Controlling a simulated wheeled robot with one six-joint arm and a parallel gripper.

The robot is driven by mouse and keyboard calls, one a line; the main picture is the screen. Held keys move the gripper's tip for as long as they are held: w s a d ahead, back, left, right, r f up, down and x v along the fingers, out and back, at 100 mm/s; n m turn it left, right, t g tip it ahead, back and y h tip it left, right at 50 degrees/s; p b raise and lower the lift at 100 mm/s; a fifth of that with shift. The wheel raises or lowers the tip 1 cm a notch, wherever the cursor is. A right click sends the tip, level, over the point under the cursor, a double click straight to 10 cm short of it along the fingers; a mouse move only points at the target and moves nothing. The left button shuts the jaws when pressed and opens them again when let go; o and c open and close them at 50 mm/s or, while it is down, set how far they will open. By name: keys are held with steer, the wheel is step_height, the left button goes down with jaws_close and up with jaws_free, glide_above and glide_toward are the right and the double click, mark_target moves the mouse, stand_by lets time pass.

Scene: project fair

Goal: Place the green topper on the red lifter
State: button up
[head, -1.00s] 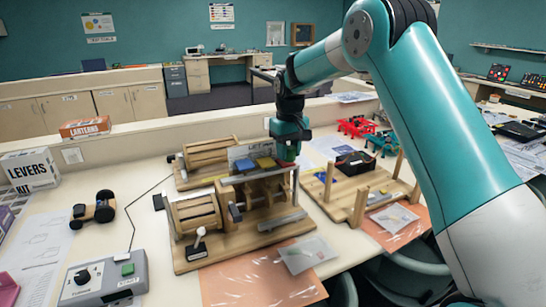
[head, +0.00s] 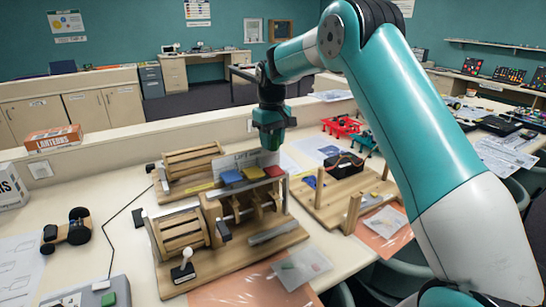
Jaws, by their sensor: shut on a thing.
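The lift machine (head: 225,225) is a wooden frame on a board, with flat blue (head: 232,177), yellow (head: 254,173) and red tops in a row. The red lifter (head: 273,171) is at the right end of the row, its top bare. My gripper (head: 271,143) is above and slightly behind it, with a gap between. The gripper is shut on the green topper (head: 273,139), a small dark green piece mostly hidden by the teal jaws.
A metal bar runs along the machine's front, and a sign (head: 247,160) stands behind the tops. Another wooden machine (head: 340,195) is to the right. Red (head: 341,126) and blue-green frames stand behind it. A control box (head: 95,296) is at front left.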

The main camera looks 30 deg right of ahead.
mark_target(273, 169)
steer(key=shift+f+p, duration=0.8)
steer(key=shift+f, duration=2.5)
steer(key=shift+f, duration=0.1)
steer(key=o, duration=0.6)
step_height(273, 169, up, 12)
steer(key=b, duration=0.3)
steer(key=shift+s+r, duration=0.1)
steer(key=shift+r, duration=0.1)
steer(key=s+a+r+n+y, duration=0.2)
steer(key=s+a+r+n, duration=0.1)
steer(key=s+a, duration=1.3)
steer(key=s+a+f+n, duration=0.1)
steer(key=s, duration=0.6)
steer(key=s+a+f+y, duration=0.1)
steer(key=s, duration=0.7)
steer(key=s+a+f+n+y, duration=0.1)
steer(key=s+a, duration=0.1)
steer(key=s, duration=0.5)
steer(key=shift+s+f+n, duration=0.2)
steer(key=shift+f+n, duration=0.1)
steer(key=shift+f, duration=0.05)
